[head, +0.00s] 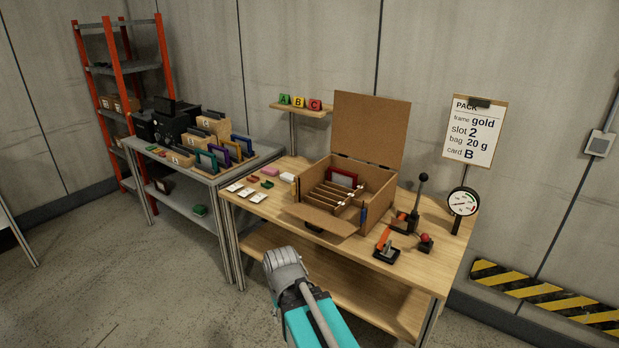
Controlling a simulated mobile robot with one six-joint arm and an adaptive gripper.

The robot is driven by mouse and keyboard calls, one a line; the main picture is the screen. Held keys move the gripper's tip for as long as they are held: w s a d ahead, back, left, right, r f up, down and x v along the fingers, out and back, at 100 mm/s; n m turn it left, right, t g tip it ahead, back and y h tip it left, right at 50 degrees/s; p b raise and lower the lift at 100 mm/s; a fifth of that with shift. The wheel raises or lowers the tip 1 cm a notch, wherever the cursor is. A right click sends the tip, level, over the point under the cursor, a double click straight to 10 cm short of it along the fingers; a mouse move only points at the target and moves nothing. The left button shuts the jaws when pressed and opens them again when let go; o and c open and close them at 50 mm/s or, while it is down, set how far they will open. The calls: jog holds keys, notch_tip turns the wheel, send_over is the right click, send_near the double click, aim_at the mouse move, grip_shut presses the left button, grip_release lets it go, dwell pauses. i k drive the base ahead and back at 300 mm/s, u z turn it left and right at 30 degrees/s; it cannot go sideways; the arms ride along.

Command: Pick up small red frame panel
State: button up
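A small red frame panel (343,177) with a pale face stands upright inside the open cardboard box (318,205), at the back of its slots. Its lower part is partly hidden by the slot dividers. Part of my arm shows at the bottom centre, in front of the workbench and apart from the box. I cannot make out gripper fingers in the head view.
The box stands on a wooden workbench (262,205), lid raised at the back and front flap folded out. Levers (415,205) and a gauge (463,202) stand to its right. Cards and small blocks lie to its left. A grey table (213,178) holds blue, purple, yellow and green frames.

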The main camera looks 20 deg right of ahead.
aim_at(343, 178)
jog(key=u, duration=0.2)
jog(key=i, duration=1.65)
jog(key=z, duration=0.75)
jog(key=i, duration=0.4)
jog(key=z, duration=0.2)
jog(key=k, duration=0.9)
jog(key=z, duration=0.15)
jog(key=i, duration=0.4)
jog(key=u, duration=0.05)
